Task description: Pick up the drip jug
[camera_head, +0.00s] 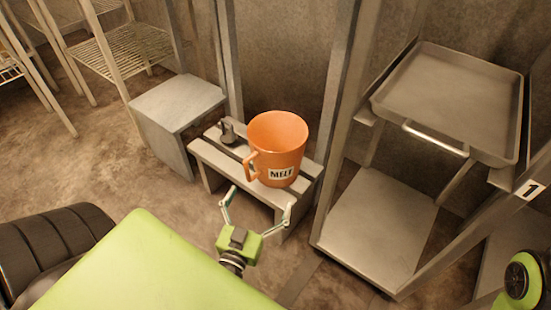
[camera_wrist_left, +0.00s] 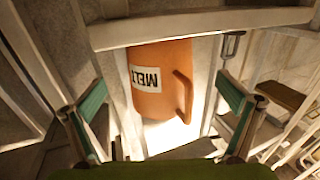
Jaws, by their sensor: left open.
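The drip jug is an orange jug (camera_head: 277,140) with a "MELT" label and a handle on its left side. It stands upright on a low slatted bench (camera_head: 222,154). In the left wrist view the jug (camera_wrist_left: 160,75) shows upside down between the fingers, with its handle to the right. My left gripper (camera_head: 257,207) is open in front of the jug, one finger on each side and apart from it. The fingers also show in the left wrist view (camera_wrist_left: 158,112). My right gripper is not in view; only a green part of mine shows at the lower right.
A small metal weight-like object (camera_head: 228,134) stands on the bench left of the jug. A grey box (camera_head: 176,108) is beside the bench. A metal rack with a tray (camera_head: 447,95) stands to the right, its post close to the bench. Wire shelving (camera_head: 122,47) is at the back left.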

